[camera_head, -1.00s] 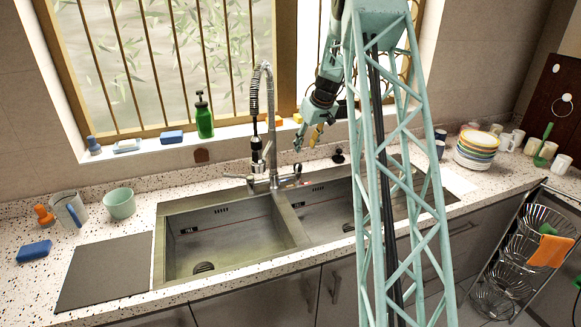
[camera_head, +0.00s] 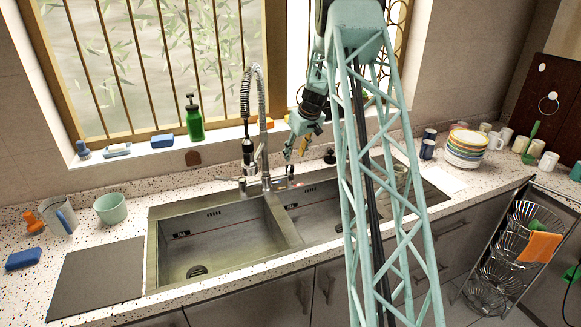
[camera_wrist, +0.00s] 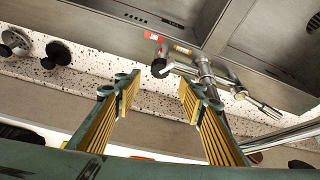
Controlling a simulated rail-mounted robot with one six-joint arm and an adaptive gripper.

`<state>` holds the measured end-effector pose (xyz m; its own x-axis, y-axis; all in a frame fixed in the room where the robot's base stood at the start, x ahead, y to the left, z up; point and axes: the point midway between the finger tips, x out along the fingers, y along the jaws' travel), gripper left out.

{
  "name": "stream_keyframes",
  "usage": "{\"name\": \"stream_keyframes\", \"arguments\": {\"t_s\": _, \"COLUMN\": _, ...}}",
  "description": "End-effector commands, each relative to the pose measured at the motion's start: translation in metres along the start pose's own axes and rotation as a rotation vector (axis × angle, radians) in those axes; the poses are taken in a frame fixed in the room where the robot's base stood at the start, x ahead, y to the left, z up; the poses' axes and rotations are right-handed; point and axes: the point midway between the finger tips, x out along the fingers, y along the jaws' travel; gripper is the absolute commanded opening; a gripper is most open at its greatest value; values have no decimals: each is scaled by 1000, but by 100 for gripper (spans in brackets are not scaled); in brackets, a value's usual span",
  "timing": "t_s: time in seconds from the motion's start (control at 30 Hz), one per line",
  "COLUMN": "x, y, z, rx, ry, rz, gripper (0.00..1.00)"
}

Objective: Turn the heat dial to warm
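The tap (camera_head: 264,165) stands behind the sink, with a small dark control (camera_head: 290,171) marked red at its right side. I take this control to be the heat dial; its setting is too small to read. In the wrist view, its black end (camera_wrist: 158,67) with a red patch shows beyond the gap between my fingers, beside the tap body (camera_wrist: 205,72) and an orange label (camera_wrist: 182,49). My gripper (camera_head: 297,150) is above the control, apart from it. In the wrist view, my gripper (camera_wrist: 157,94) has two yellow-padded fingers spread wide with nothing between them.
The double sink (camera_head: 215,240) lies in front of the tap. Dark round knobs (camera_wrist: 58,53) stand on the counter at the left of the wrist view. A green bottle (camera_head: 194,118) stands on the sill. Stacked plates (camera_head: 466,148) are at the right.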

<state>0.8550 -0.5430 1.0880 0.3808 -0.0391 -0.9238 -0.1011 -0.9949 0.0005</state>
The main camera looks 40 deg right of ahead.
Motion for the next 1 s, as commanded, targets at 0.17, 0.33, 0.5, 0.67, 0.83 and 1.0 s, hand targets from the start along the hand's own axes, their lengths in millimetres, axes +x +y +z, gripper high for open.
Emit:
{"name": "stream_keyframes", "arguments": {"t_s": 0.17, "x": 20, "y": -1, "z": 1, "rx": 1, "ry": -2, "rz": -2, "gripper": 37}}
{"name": "stream_keyframes", "arguments": {"t_s": 0.33, "x": 38, "y": 0, "z": 1, "rx": 1, "ry": -1, "rz": -1, "gripper": 37}}
{"name": "stream_keyframes", "arguments": {"t_s": 0.5, "x": 56, "y": 0, "z": 1, "rx": 0, "ry": -2, "rz": -1, "gripper": 37}}
{"name": "stream_keyframes", "arguments": {"t_s": 0.67, "x": 71, "y": 0, "z": 1, "rx": 0, "ry": -1, "rz": -1, "gripper": 37}}
{"name": "stream_keyframes", "arguments": {"t_s": 0.83, "x": 83, "y": 0, "z": 0, "rx": 0, "ry": 0, "rz": 0, "gripper": 37}}
{"name": "stream_keyframes", "arguments": {"t_s": 1.0, "x": 90, "y": 0, "z": 0, "rx": 1, "ry": 0, "rz": 0, "gripper": 37}}
